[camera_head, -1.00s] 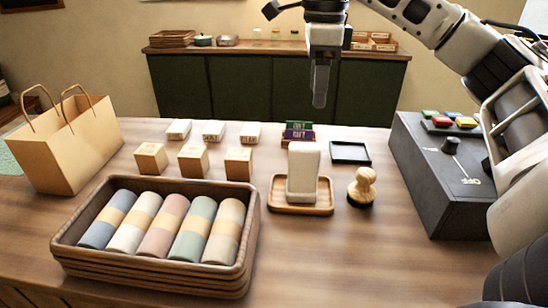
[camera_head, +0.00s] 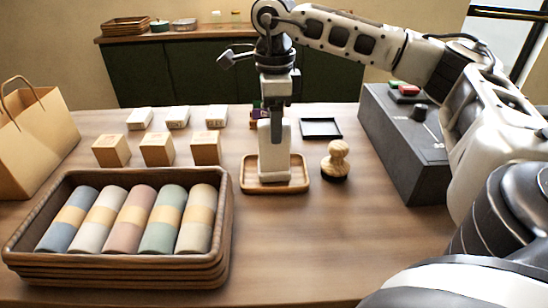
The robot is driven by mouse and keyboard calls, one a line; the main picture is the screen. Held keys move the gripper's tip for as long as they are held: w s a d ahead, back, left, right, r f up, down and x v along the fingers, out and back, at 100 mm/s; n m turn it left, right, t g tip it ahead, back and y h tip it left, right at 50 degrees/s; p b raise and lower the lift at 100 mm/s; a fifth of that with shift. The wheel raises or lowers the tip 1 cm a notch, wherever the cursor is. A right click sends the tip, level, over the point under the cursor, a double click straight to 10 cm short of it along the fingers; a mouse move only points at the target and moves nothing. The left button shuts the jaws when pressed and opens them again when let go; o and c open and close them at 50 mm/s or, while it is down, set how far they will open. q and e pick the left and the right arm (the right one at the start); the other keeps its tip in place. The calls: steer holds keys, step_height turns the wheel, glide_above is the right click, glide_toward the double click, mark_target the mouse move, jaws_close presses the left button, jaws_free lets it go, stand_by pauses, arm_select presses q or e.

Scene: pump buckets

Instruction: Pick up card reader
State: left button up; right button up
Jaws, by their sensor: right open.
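The card reader (camera_head: 269,163), a white upright block, stands on a small wooden tray (camera_head: 298,184) in the middle of the table. My right gripper (camera_head: 277,136) points straight down at the reader's upper part, overlapping it in the view. It is open, though only one grey finger shows clearly. I cannot tell whether it touches the reader. The gripper hides much of the reader's top. My left gripper is not in view.
A wooden stamp (camera_head: 335,160) and a black tray (camera_head: 320,128) are right of the reader. A dark box with buttons (camera_head: 400,150) stands further right. A basket of rolled cloths (camera_head: 225,215) is at left, with wooden blocks (camera_head: 157,149) behind it.

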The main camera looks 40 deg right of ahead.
mark_target(274, 149)
steer(key=shift+f, duration=1.35)
jaws_close()
steer(key=shift+r, duration=0.1)
